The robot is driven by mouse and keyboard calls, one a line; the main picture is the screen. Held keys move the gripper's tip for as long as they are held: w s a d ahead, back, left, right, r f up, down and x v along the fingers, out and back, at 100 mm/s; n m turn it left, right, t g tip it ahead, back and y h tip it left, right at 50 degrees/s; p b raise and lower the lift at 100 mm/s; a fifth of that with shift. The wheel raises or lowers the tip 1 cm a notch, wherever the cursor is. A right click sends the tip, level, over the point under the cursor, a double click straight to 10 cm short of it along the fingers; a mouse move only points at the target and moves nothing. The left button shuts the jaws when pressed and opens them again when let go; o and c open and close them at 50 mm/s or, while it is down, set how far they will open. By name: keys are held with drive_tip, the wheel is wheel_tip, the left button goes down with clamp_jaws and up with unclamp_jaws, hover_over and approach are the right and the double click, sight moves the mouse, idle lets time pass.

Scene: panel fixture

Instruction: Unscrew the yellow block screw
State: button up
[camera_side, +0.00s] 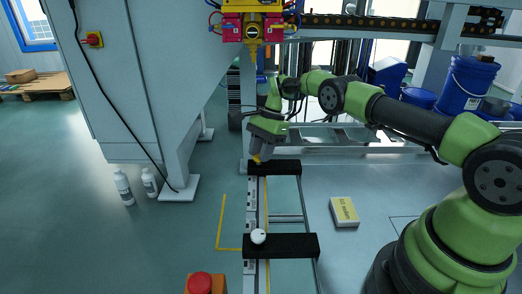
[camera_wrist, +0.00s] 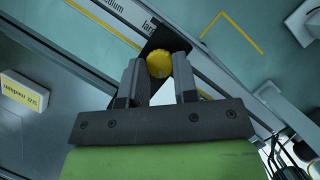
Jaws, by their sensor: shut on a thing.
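The yellow block screw (camera_wrist: 159,64) is a round ribbed yellow knob on a black block (camera_wrist: 168,38). In the wrist view my gripper (camera_wrist: 160,76) has a finger on each side of the knob, shut on it. In the side view my gripper (camera_side: 258,154) points down at the left end of the far black block (camera_side: 278,167). Only a small bit of the yellow screw (camera_side: 256,159) shows there below the fingers. The screw's shaft is hidden.
A near black block (camera_side: 290,246) with a white knob (camera_side: 258,236) lies across the rails. A yellow-and-white box (camera_side: 344,212) lies to the right. A red button (camera_side: 199,283) stands at the front. Two white bottles (camera_side: 123,187) stand at the left.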

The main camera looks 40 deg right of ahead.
idle(0.7)
drive_tip(key=o, duration=0.9)
drive_tip(key=shift+r, duration=0.1)
drive_tip(key=shift+d+r, duration=0.2)
drive_tip(key=shift+r, duration=0.15)
drive_tip(key=shift+d+r, duration=0.2)
drive_tip(key=shift+r, duration=2.05)
drive_tip(key=shift+d+r, duration=0.2)
drive_tip(key=shift+r, duration=2)
